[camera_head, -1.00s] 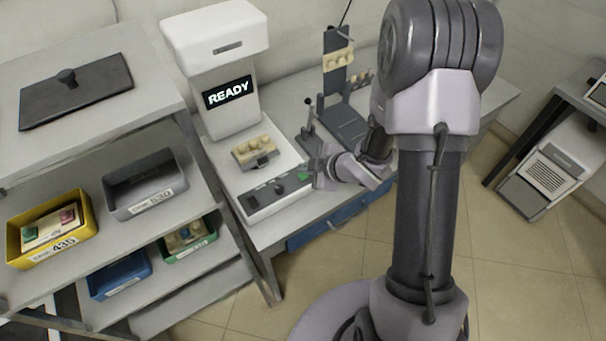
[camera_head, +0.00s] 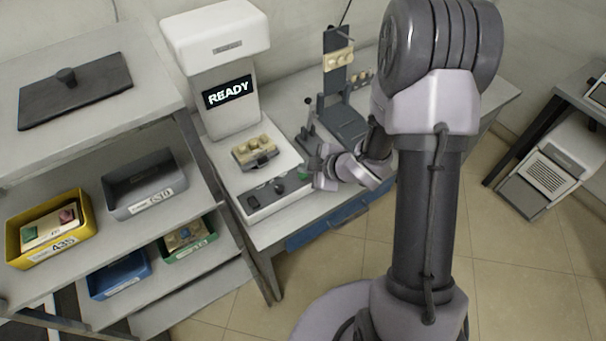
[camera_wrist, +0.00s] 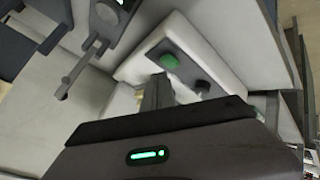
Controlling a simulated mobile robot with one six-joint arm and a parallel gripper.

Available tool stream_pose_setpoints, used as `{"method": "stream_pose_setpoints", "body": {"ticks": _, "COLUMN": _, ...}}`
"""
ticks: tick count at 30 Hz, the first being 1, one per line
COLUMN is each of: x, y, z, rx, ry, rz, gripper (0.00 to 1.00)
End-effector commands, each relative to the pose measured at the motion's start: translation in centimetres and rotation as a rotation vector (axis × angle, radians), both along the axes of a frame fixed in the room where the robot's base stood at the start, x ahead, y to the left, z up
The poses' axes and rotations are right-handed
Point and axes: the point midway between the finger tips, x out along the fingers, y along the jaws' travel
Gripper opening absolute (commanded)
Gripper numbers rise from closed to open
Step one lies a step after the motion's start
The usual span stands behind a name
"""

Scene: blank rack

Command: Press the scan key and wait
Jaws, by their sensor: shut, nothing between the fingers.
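The white scanner machine (camera_head: 222,60) stands on the bench, and its screen (camera_head: 228,92) reads READY. At its front is a dark key panel with a knob and a green key (camera_head: 302,174). The green key also shows in the wrist view (camera_wrist: 170,61), domed and uncovered. A tan part in a grey holder (camera_head: 255,152) sits on the machine's bed. My gripper (camera_head: 318,178) is shut and empty, just right of the green key in the head view. In the wrist view the fingers (camera_wrist: 157,92) are just short of the key; I cannot tell whether they touch it.
A grey fixture with a lever (camera_head: 343,122) stands on the bench behind my gripper. A shelf at left holds a yellow bin (camera_head: 48,252), a grey bin (camera_head: 170,205), a blue bin (camera_head: 118,290) and a green bin (camera_head: 205,252).

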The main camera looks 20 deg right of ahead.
Motion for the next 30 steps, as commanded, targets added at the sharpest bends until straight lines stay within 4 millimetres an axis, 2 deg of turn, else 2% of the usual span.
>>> {"method": "stream_pose_setpoints", "body": {"ticks": 5, "x": 0.0, "y": 0.0, "z": -0.8, "rx": 0.0, "ry": 0.0, "rz": 0.0, "gripper": 0.0}}
{"method": "stream_pose_setpoints", "body": {"ticks": 30, "x": 0.0, "y": 0.0, "z": -1.4, "rx": 0.0, "ry": 0.0, "rz": 0.0, "gripper": 0.0}}
